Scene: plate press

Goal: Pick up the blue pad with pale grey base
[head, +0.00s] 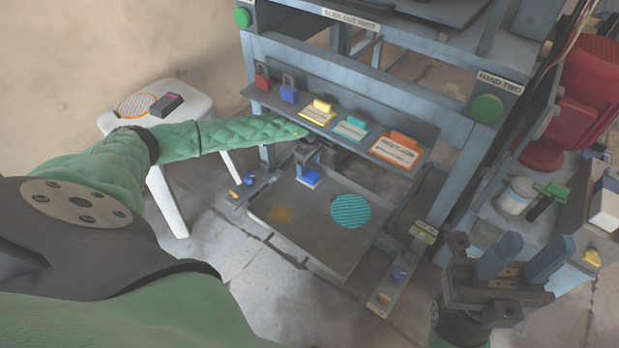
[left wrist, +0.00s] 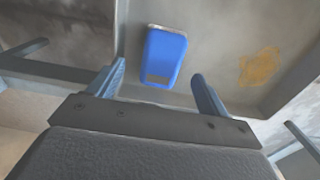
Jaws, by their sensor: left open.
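The blue pad with pale grey base (head: 308,177) lies in the grey tray (head: 330,255) low in the press, near the tray's back left corner. It also shows in the left wrist view (left wrist: 165,52), flat in the tray beside its wall. My left gripper (head: 309,158) is just above the pad in the head view. In the left wrist view its open fingers (left wrist: 160,84) stand either side of the pad's near end, with nothing held. My right gripper (head: 522,260) is open and empty at the lower right.
A teal striped disc (head: 350,211) and an orange-brown stain share the tray. Above it, a shelf holds red and blue padlocks (head: 289,88) and yellow, teal and orange tags (head: 397,150). The press frame stands around the tray. A white stool (head: 190,110) is at left.

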